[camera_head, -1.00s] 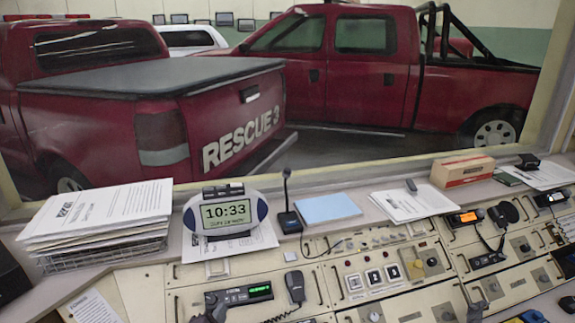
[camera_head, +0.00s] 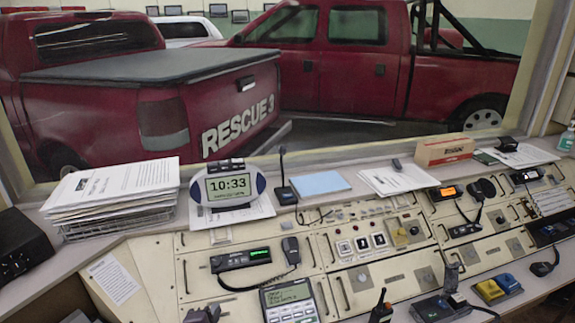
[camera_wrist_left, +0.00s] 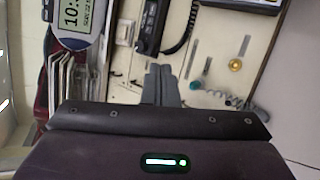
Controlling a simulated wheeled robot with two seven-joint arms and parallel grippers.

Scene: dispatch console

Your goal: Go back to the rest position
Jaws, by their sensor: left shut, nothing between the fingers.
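My left gripper (camera_head: 205,314) shows at the bottom edge of the head view, in front of the console's lower left panel. Only its tip end shows there; the rest is cut off. In the left wrist view its two grey fingers (camera_wrist_left: 161,84) are together with nothing between them. They point toward the black radio with its handset (camera_wrist_left: 150,28), apart from it as far as I can tell. My right gripper is not in view.
The console (camera_head: 330,270) holds a radio with a green display (camera_head: 240,259), a keypad unit (camera_head: 289,300), a handheld radio (camera_head: 381,309) and yellow and blue blocks (camera_head: 497,288). A clock (camera_head: 228,187) and paper stack (camera_head: 112,195) stand behind. A black box (camera_head: 20,245) is at left.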

